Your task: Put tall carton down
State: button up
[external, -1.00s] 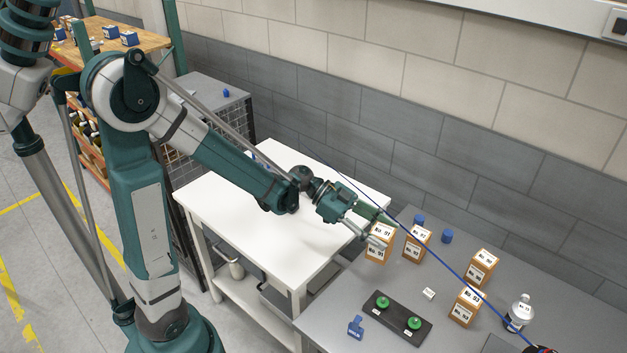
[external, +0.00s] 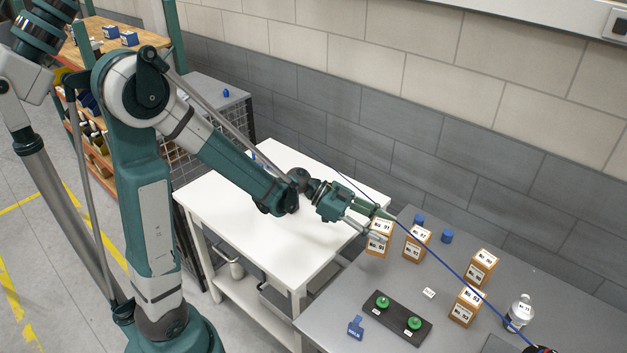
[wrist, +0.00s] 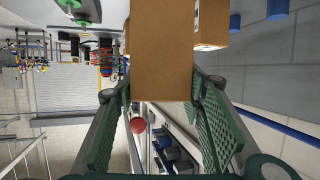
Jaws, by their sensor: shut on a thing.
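My gripper (external: 380,225) is shut on a tall brown carton (external: 377,247) with white labels reading No. 91. The carton is upright at the left edge area of the grey table (external: 335,310). I cannot tell whether its base touches the table. In the wrist view the carton (wrist: 163,50) fills the space between my two green fingers (wrist: 160,130). Its far end is cut off by the top of the picture.
A similar carton (external: 416,245) stands close on the right. Two more cartons, the back one (external: 481,269) and the front one (external: 466,307), stand farther right. Blue cylinders (external: 446,236) are behind. A black block with green knobs (external: 397,318) lies in front. A white table (external: 260,215) adjoins left.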

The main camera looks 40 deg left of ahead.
jog(key=w+a+f+n+t+y, duration=0.2)
jog(key=w+a+n+t+y, duration=0.15)
jog(key=w+a, duration=0.5)
jog(key=w+a+f+n+t+y, duration=0.3)
jog(key=w+a+n+t, duration=0.15)
jog(key=w+a, duration=0.4)
jog(key=w+a+r+n+y, duration=0.2)
jog(key=w+a+n+y, duration=0.1)
jog(key=a, duration=0.7)
jog(key=w+a+r+n+t+y+p, duration=0.1)
jog(key=w+a+r+n+y, duration=0.2)
jog(key=a, duration=0.8)
jog(key=w+y, duration=0.1)
jog(key=w, duration=0.1)
jog(key=shift+w+n+t, duration=0.3)
jog(key=shift+w, duration=0.05)
jog(key=shift+f, duration=0.15)
notch_tip(320, 180, down, 6)
jog(key=shift+b, duration=0.45)
jog(key=shift+f, duration=0.15)
jog(key=shift+f+b, duration=0.45)
jog(key=shift+f, duration=1.35)
jog(key=shift+f, duration=0.1)
